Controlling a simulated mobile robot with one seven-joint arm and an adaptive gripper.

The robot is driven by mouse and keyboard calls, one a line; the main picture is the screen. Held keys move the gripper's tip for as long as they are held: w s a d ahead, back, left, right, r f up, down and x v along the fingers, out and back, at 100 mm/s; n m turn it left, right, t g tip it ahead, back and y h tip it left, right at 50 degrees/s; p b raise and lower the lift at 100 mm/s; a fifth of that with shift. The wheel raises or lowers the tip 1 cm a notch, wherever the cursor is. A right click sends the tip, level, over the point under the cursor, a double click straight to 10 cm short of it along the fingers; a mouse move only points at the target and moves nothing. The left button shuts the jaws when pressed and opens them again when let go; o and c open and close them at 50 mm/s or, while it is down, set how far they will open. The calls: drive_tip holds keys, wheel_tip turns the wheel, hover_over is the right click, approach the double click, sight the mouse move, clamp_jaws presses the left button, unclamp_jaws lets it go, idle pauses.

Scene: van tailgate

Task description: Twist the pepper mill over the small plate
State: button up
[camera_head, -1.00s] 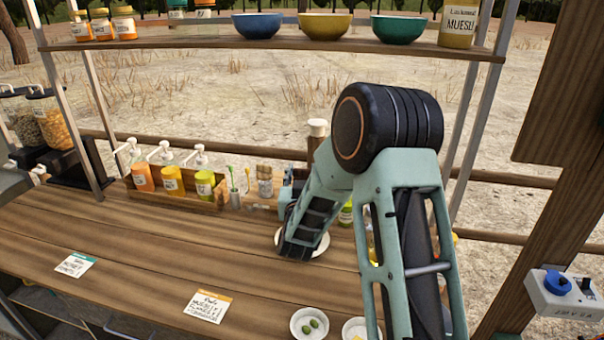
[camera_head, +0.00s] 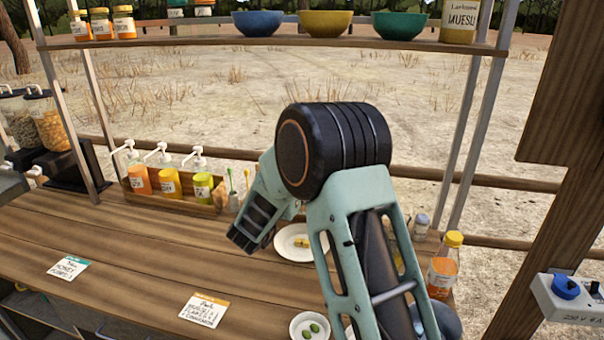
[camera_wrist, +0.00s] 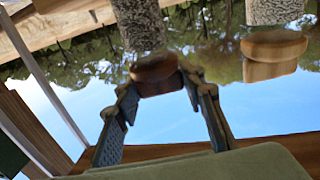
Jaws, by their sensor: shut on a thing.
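The small white plate (camera_head: 284,247) lies on the wooden counter with a few yellow pieces on it; my arm covers its right side.
A small bowl with green olives (camera_head: 296,330) sits at the front. An orange bottle with a yellow cap (camera_head: 441,272) stands right of my arm. A wooden rack of pump bottles (camera_head: 170,184) stands at the back left. Cards lie on the clear left counter.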

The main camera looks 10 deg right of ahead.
drive_tip(key=shift+r, duration=0.1)
drive_tip(key=o, duration=1.2)
drive_tip(key=v, duration=1.2)
drive_tip(key=shift+d, duration=0.1)
